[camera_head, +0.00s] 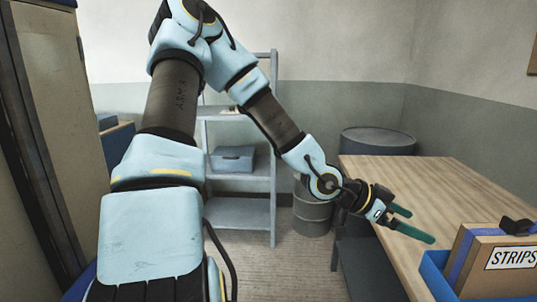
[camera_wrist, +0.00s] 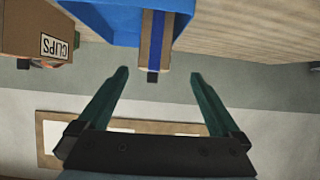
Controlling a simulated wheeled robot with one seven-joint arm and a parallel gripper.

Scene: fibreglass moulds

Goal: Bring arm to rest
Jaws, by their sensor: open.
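My gripper (camera_head: 415,225) has green fingers and hangs beside and over the left edge of the wooden table (camera_head: 400,185), left of a blue bin. In the wrist view my gripper (camera_wrist: 160,90) is open, with a clear gap between its fingers and nothing in it.
The wrist view also shows a box labelled CLIPS (camera_wrist: 30,25). A grey shelf (camera_head: 240,215), a drum (camera_head: 312,212) and a tall cabinet (camera_head: 55,110) stand around.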

